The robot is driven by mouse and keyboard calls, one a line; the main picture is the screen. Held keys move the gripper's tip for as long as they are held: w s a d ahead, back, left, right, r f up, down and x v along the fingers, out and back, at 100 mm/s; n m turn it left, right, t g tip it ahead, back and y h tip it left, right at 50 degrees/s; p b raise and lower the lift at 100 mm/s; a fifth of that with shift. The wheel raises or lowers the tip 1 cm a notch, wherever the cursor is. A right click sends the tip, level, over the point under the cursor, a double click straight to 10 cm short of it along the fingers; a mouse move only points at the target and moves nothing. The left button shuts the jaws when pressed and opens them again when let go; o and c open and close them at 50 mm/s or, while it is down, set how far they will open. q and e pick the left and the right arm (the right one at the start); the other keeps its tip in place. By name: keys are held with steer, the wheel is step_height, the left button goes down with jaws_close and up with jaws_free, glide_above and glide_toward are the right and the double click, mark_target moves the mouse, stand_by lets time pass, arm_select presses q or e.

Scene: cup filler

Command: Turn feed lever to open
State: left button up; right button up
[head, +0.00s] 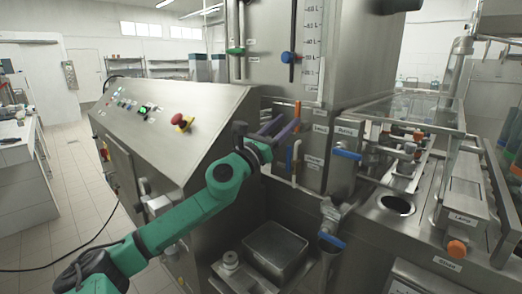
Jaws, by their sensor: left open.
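My left gripper (281,125) is open, at the end of a green arm that comes in from the lower left. Its fingers reach towards a group of valve levers on the steel machine's front. An orange lever (297,109) stands upright just above the fingertips. A blue lever (289,160) hangs upright just below the fingers, next to an orange-topped pipe (297,150). The small labels beside them are too small to read surely, so I cannot tell which one is the feed lever. I cannot tell whether the fingers touch anything. My right gripper is out of view.
Blue-handled valves (346,153) stick out on the right, and another blue handle (332,240) is lower. A steel basin (275,250) lies below. Open floor is at left.

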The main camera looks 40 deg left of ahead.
arm_select(q)
steer(key=v, duration=0.9)
steer(key=shift+s+f, duration=0.15)
steer(key=shift+s, duration=0.15)
